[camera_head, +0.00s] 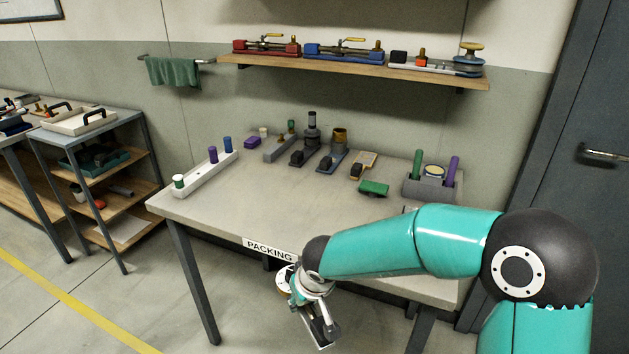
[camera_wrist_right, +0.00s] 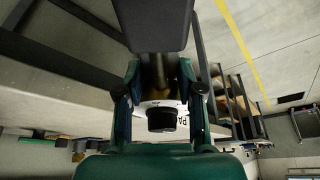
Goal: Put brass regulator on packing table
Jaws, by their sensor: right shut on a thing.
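My right gripper (camera_head: 316,308) hangs in front of the packing table (camera_head: 235,208), below the level of its top and near its PACKING label. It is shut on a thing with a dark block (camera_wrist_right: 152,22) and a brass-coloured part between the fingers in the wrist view. I take this to be the brass regulator; most of it is hidden by the gripper. My left gripper is not in view.
Several fixtures, a white rack (camera_head: 205,175) with coloured pegs, a green block (camera_head: 373,188) and a grey holder (camera_head: 428,188) stand along the table's back and sides. The table's middle and front are clear. A wall shelf (camera_head: 350,72) with valve assemblies hangs above.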

